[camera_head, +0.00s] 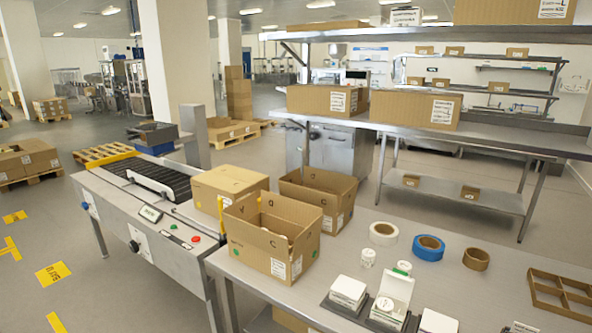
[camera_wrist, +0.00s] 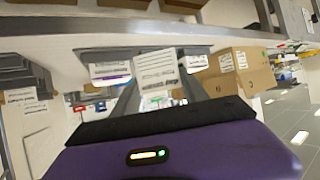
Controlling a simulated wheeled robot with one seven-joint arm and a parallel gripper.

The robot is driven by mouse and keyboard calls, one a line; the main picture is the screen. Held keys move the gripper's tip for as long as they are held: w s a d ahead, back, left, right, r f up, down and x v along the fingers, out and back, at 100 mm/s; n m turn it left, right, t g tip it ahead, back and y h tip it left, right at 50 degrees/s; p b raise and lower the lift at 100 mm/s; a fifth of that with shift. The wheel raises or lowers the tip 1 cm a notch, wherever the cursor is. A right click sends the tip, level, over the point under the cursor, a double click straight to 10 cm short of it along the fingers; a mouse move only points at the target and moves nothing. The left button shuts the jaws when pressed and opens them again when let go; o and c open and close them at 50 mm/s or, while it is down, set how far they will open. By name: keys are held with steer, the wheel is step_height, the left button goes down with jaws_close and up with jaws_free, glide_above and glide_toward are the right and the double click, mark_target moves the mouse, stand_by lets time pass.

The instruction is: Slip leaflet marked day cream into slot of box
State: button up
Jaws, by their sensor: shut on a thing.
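My gripper (camera_wrist: 158,92) shows in the wrist view, its two grey fingers reaching away from a purple body. It is shut on a white printed leaflet (camera_wrist: 156,68) held up between the fingers; its print is too blurred to read. The gripper is not in the head view. In the head view an open white carton (camera_head: 399,286) with a raised flap and green inside stands near the table's front, a white jar shape in it. White closed cartons stand to its left (camera_head: 348,290) and right (camera_head: 438,321). I cannot make out a slot on any of them.
White, blue (camera_head: 428,248) and brown tape rolls lie on the steel table. Small jars (camera_head: 368,257) stand behind the cartons. Open cardboard boxes (camera_head: 272,237) are at left, a divided brown tray (camera_head: 562,297) at right. Labelled holders (camera_wrist: 22,98) show in the wrist view.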

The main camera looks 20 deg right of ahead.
steer(key=s+a+f+n+y, duration=0.2)
steer(key=s+a+f, duration=0.1)
steer(key=a, duration=0.5)
steer(key=s+a+f+n+y, duration=0.1)
steer(key=s+a+f+y, duration=0.1)
steer(key=a+f, duration=0.3)
steer(key=a, duration=0.3)
steer(key=shift+s+a+f+n+t, duration=0.15)
steer(key=shift+s+f+n+t, duration=0.15)
steer(key=shift+s+f+n, duration=0.1)
